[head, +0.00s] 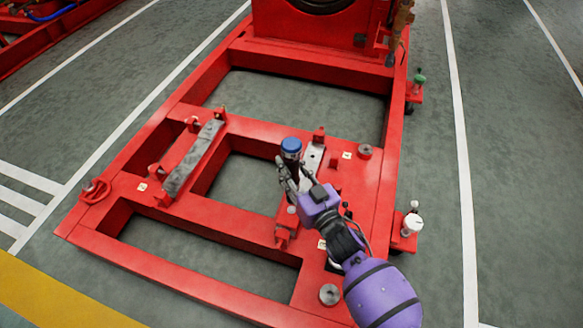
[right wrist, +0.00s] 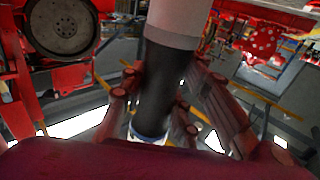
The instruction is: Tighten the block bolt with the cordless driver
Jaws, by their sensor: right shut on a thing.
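My right gripper (head: 289,178) reaches in from the lower right and is shut on the cordless driver (head: 291,147). The driver has a blue top and a dark body, and stands roughly upright over the red frame's right part. In the right wrist view my right gripper's fingers (right wrist: 155,108) sit on both sides of the driver's dark cylinder (right wrist: 162,80). A longer grey block (head: 194,157) lies on the left. I cannot tell the block bolt apart; the driver's lower end is hidden. My left gripper is not in view.
The red base frame (head: 245,215) has open gaps, raised brackets and small posts. Grey round pieces sit on it at the back right (head: 365,151) and front right (head: 329,294). A large red machine (head: 310,30) stands at the far end.

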